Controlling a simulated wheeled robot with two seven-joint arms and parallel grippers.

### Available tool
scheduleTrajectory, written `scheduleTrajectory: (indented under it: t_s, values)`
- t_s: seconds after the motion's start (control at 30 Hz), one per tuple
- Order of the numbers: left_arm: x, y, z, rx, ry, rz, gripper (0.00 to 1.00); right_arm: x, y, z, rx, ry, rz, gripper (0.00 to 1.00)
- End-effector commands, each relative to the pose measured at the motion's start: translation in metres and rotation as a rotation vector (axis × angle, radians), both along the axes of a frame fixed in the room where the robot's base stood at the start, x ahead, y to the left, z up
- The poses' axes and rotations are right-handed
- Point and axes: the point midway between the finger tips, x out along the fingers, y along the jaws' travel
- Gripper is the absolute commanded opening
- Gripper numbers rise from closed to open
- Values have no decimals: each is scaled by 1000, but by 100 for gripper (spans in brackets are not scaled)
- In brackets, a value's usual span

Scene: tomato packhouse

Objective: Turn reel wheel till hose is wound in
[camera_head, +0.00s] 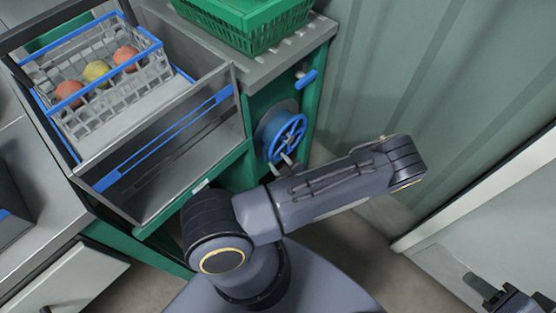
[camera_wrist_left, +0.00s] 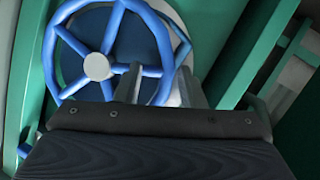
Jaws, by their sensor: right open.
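The blue reel wheel (camera_head: 288,137) stands upright on the green end of the bench in the head view. It fills the upper left of the left wrist view, with blue spokes and a pale hub (camera_wrist_left: 97,66). A dark blue disc (camera_wrist_left: 130,35) lies behind it; I cannot make out any hose. My left gripper (camera_wrist_left: 158,88) is open at the wheel's lower right, fingers apart, with part of a spoke and the rim showing between them. I cannot tell whether they touch it. My right gripper (camera_head: 484,290) is open and partly cut off at the lower right, far from the wheel.
A green crate (camera_head: 240,38) sits on the bench above the reel. A blue-edged wire basket (camera_head: 120,92) with red and yellow tomatoes stands left. A blue handle (camera_head: 306,77) juts out above the wheel. A ribbed wall (camera_head: 430,75) rises on the right.

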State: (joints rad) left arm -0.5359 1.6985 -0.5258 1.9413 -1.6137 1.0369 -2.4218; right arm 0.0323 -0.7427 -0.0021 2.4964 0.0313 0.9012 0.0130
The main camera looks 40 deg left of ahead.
Motion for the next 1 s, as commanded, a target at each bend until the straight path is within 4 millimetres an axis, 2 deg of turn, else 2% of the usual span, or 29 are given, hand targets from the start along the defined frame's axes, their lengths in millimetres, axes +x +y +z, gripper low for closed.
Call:
scheduleTrajectory:
  t_s: [0.2, 0.4, 0.87, 1.0]
  values:
    - [-14, -35, 13, -1, -1, -4, 36, 0, 0, 5, 0, 0, 0, 44]
    - [-22, -53, 18, 1, 0, -3, 36, 0, 0, 7, 0, 0, 0, 44]
    - [-23, -55, 18, -1, -2, 0, 36, 0, 0, 6, 0, 0, 0, 44]
    - [-15, -53, 11, -38, -110, 22, 36, 0, 0, -1, 0, 0, 0, 44]
